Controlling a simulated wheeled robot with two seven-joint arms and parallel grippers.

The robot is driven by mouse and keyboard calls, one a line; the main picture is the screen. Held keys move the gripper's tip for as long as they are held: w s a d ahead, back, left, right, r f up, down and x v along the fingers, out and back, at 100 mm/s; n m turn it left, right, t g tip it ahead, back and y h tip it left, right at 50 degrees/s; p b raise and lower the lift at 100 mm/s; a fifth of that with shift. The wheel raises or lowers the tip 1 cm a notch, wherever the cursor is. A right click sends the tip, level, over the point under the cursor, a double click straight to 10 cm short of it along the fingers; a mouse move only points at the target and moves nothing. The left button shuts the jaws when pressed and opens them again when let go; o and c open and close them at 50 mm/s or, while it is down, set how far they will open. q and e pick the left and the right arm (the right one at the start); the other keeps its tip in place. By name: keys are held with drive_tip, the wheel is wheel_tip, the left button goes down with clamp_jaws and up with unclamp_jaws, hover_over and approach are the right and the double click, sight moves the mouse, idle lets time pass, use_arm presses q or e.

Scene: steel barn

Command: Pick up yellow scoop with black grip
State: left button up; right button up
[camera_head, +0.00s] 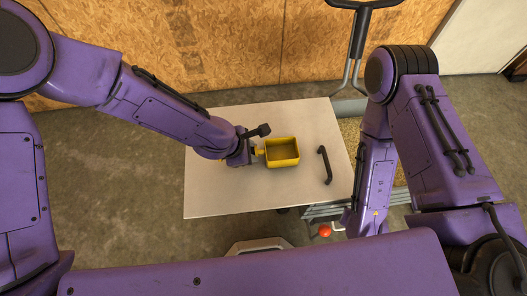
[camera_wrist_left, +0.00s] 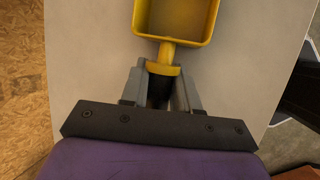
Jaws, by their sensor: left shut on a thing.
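The yellow scoop (camera_head: 283,152) has an open box-shaped pan and lies at the middle of the pale table (camera_head: 225,198). In the left wrist view its yellow pan (camera_wrist_left: 177,37) is at the top, with its neck and dark grip running down between my fingers. My left gripper (camera_head: 251,153) is shut on the grip, from the left side in the head view; the wrist view shows its two grey fingers (camera_wrist_left: 160,88) on either side. Most of the grip is hidden between the fingers. I cannot tell whether the scoop is clear of the tabletop. My right gripper does not show.
A black bar handle (camera_head: 324,165) is at the table's right side. A red-orange ball (camera_head: 325,231) shows by the table's front right corner, near my right forearm. A wooden board wall (camera_head: 230,45) stands behind. The table's left and front parts are bare.

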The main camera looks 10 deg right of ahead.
use_arm(q)
drive_tip(key=shift+r, duration=0.5)
drive_tip(key=r+p, duration=0.2)
drive_tip(key=r, duration=0.1)
drive_tip(key=shift+s+d+r, duration=0.2)
drive_tip(key=s+d+r+p, duration=0.4)
drive_tip(key=s+d+r, duration=0.4)
drive_tip(key=s, duration=0.2)
drive_tip(key=shift+s+d+r, duration=0.2)
drive_tip(key=shift+d+r, duration=0.05)
drive_tip(key=shift+r, duration=0.05)
drive_tip(key=shift+o, duration=0.7)
drive_tip(key=shift+c, duration=0.7)
